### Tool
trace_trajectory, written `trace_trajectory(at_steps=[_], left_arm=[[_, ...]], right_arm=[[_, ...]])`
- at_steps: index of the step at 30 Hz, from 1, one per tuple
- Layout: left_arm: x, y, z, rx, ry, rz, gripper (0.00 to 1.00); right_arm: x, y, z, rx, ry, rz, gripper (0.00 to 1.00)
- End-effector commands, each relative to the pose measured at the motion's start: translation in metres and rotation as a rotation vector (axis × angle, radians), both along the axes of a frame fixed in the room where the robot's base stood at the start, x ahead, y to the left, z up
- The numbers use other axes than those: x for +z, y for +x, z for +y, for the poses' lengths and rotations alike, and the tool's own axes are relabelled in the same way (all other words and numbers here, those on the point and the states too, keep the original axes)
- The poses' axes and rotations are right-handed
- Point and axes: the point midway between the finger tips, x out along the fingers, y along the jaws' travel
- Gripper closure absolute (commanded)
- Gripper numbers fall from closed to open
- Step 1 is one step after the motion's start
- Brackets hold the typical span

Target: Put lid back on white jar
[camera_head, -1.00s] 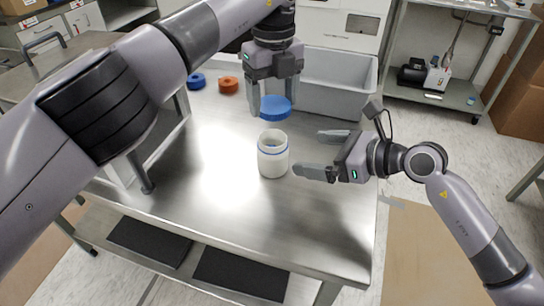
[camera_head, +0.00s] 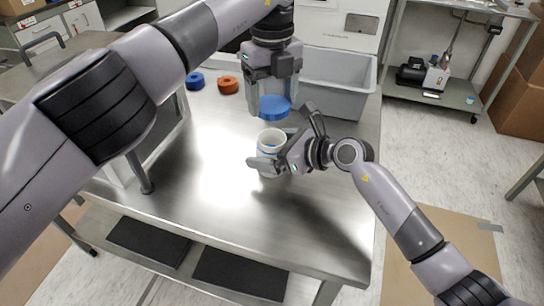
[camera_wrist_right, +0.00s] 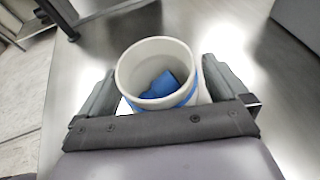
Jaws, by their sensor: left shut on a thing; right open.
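The white jar (camera_head: 270,137) stands upright and open on the steel table, with a blue band below its rim. In the right wrist view the jar (camera_wrist_right: 151,58) has something blue (camera_wrist_right: 160,84) inside. My left gripper (camera_head: 272,98) is shut on the blue lid (camera_head: 273,107) and holds it level above and slightly behind the jar. My right gripper (camera_head: 268,148) is open with its fingers on either side of the jar; contact cannot be told. It also shows in the right wrist view (camera_wrist_right: 155,95). Part of the jar is hidden by my right gripper.
A blue ring-shaped item (camera_head: 195,81) and an orange one (camera_head: 228,85) lie at the back left of the table (camera_head: 220,210). A grey bin (camera_head: 340,85) stands at the back right. The front of the table is clear.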

Motion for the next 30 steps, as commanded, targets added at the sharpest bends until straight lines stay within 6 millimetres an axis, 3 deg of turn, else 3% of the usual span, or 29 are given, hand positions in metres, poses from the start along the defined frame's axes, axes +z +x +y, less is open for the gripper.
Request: trace_trajectory(at_steps=[10, 17, 23, 30], left_arm=[[0.0, 0.0, 0.0, 0.0, 0.0, 0.0, 0.57], [0.0, 0.0, 0.0, 0.0, 0.0, 0.0, 0.57], [-0.01, 0.0, 0.001, 0.0, 0.001, 0.002, 0.57], [-0.045, 0.0, 0.0, 0.0, 0.0, 0.001, 0.57]], right_arm=[[-0.001, 0.001, 0.001, -0.001, 0.0, 0.0, 0.0], [-0.001, 0.001, 0.001, -0.001, 0.0, 0.0, 0.75], [-0.001, 0.001, 0.001, -0.001, 0.0, 0.0, 0.77], [-0.001, 0.001, 0.001, -0.001, 0.0, 0.0, 0.77]])
